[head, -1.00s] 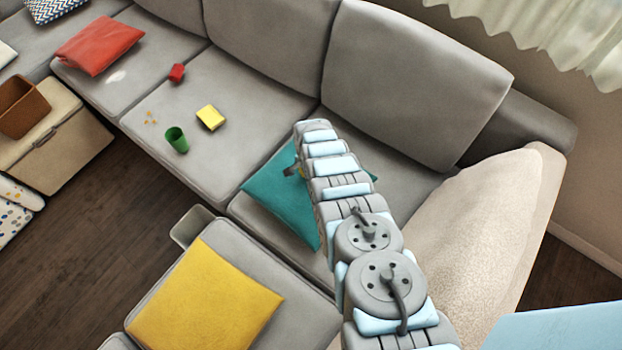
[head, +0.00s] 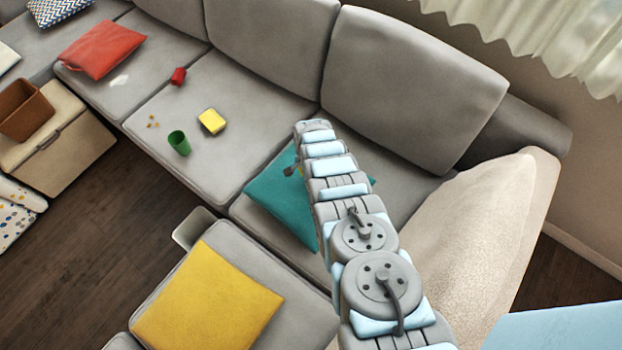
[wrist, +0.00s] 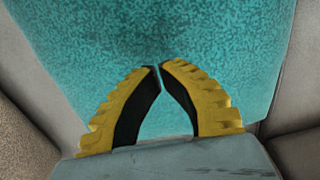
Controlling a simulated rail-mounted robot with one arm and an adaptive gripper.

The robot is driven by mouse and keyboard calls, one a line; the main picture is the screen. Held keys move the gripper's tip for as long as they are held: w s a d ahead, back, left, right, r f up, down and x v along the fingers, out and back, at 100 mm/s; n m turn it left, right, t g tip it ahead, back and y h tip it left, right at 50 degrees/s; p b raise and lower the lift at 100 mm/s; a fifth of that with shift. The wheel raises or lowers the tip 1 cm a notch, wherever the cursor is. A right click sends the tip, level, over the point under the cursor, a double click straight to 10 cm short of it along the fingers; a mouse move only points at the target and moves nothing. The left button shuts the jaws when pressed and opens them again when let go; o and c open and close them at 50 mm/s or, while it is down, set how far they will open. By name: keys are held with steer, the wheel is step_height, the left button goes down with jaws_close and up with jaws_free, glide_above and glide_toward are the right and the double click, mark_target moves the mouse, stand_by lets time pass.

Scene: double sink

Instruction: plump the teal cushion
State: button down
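The teal cushion (head: 282,207) lies flat on the grey sofa seat near the corner, partly hidden behind my arm in the head view. In the wrist view the cushion (wrist: 220,45) fills most of the picture, with a soft darker patch beyond the fingertips. My gripper (wrist: 159,67) has yellow ribbed fingers with black inner pads. The fingertips come together over the cushion, with only a thin slit between them and nothing visibly held. Whether the tips touch the cushion I cannot tell. In the head view my arm hides most of the gripper.
A yellow cushion (head: 208,302) lies on the near seat. A green cup (head: 179,143), a yellow and dark block (head: 212,121) and a small red object (head: 178,76) are on the middle seat. A red cushion (head: 104,48) lies farther left.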

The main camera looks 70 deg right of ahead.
steer(key=shift+f+b, duration=1.25)
steer(key=shift+f, duration=0.15)
steer(key=shift+r, duration=0.1)
steer(key=shift+r, duration=0.1)
step_height(320, 180, up, 3)
steer(key=p, duration=0.3)
steer(key=shift+f, duration=0.25)
steer(key=shift+f+b, duration=1.5)
steer(key=shift+b, duration=0.05)
steer(key=shift+r, duration=0.15)
